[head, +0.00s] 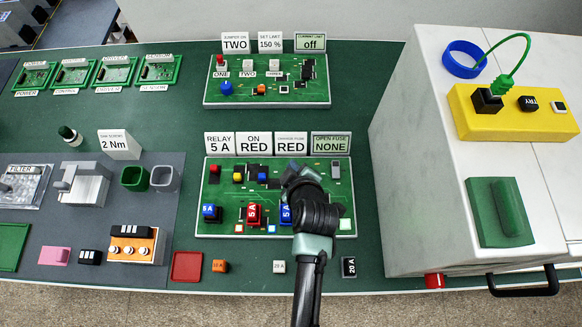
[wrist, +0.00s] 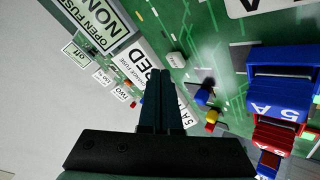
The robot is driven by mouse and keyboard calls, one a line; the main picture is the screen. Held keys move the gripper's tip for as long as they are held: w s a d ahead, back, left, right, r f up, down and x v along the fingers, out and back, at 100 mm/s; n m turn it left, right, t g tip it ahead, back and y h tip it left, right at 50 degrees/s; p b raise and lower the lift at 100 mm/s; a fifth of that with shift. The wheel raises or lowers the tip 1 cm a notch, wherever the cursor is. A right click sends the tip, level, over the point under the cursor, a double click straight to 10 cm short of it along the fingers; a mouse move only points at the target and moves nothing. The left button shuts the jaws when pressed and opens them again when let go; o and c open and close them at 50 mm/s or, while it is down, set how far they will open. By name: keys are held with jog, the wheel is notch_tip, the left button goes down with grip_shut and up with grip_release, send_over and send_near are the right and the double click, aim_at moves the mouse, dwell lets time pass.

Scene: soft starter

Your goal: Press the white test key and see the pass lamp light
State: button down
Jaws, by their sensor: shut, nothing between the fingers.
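My gripper (head: 291,178) is over the right part of the lower green circuit board (head: 225,188). In the wrist view its fingers (wrist: 160,73) are together and empty, with the board beneath. A small white key (wrist: 177,60) shows on the board just beyond and to the right of the fingertips; I see no contact with it. In the head view my gripper seems to cover that spot. A pale square (head: 345,224) at the board's lower right may be the pass lamp; I cannot tell whether it is lit.
Blue and red 5 A fuses (head: 253,214) stand along the board's front. Cards behind it include a green-edged display (head: 331,144) reading OPEN FUSE NONE. A second board (head: 306,95) lies behind. A large pale cabinet (head: 425,150) carrying a yellow box (head: 520,122) stands at right.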

notch_tip(320, 180, up, 5)
jog(key=p, duration=0.4)
dwell(0.9)
jog(key=w+r+m+t+h, duration=0.15)
jog(key=w+r+t, duration=0.3)
jog(key=r, duration=1.15)
jog(key=w+r+m+t+y, duration=0.1)
jog(key=w+r+m+t, duration=0.4)
jog(key=r, duration=1.2)
jog(key=s+r+m+t+b, duration=0.1)
jog(key=s+r+t, duration=0.1)
jog(key=r, duration=0.7)
jog(key=s+r+t, duration=0.2)
jog(key=r, duration=0.7)
jog(key=s+r+m+t+h, duration=0.1)
jog(key=s+r+m+t, duration=0.3)
jog(key=s+r, duration=0.7)
notch_tip(320, 180, up, 5)
jog(key=shift+s+a+f+t+b, duration=0.25)
jog(key=shift+s+t+b, duration=0.1)
jog(key=shift+t+b, duration=0.1)
